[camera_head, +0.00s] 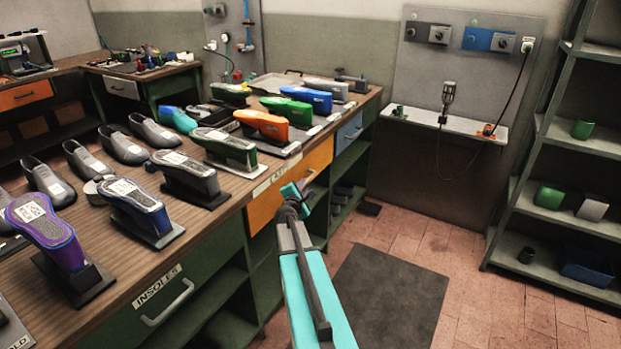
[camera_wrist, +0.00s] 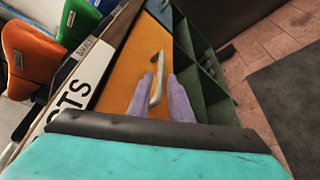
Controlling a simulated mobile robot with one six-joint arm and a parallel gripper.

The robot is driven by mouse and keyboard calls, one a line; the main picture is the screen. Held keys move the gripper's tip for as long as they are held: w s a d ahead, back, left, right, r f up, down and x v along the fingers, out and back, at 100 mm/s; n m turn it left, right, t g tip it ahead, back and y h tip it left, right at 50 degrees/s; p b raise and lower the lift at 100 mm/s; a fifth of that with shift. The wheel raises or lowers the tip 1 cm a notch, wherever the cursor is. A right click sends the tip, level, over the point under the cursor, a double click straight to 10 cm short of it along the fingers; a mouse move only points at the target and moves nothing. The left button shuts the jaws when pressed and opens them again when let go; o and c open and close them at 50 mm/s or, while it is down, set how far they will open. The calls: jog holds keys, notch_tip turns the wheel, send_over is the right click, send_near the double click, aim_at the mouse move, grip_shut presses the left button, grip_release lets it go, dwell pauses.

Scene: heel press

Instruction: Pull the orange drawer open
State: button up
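The orange drawer (camera_head: 264,207) is in the front of the long workbench, and its front looks flush with the bench. Its front (camera_wrist: 124,72) fills the middle of the wrist view, with a pale bar handle (camera_wrist: 158,68) standing out from it. My gripper (camera_wrist: 158,80) is open, with one purple finger on each side of the handle. The handle's near end lies between the fingers, with gaps visible; I cannot tell whether either finger touches it. In the head view my gripper (camera_head: 304,186) is at the drawer front, and my wrist hides part of it.
The workbench (camera_head: 231,209) carries several shoe lasts. A green drawer labelled INSOLES (camera_head: 165,308) is nearer, a blue drawer (camera_head: 349,131) farther along. Open green shelves (camera_wrist: 197,70) lie beside the orange drawer. A dark mat (camera_head: 383,295) lies on the clear floor; a shelf rack (camera_head: 540,160) stands right.

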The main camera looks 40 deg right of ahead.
aim_at(307, 181)
jog(key=shift+p+x, duration=0.85)
jog(key=shift+x, duration=3.85)
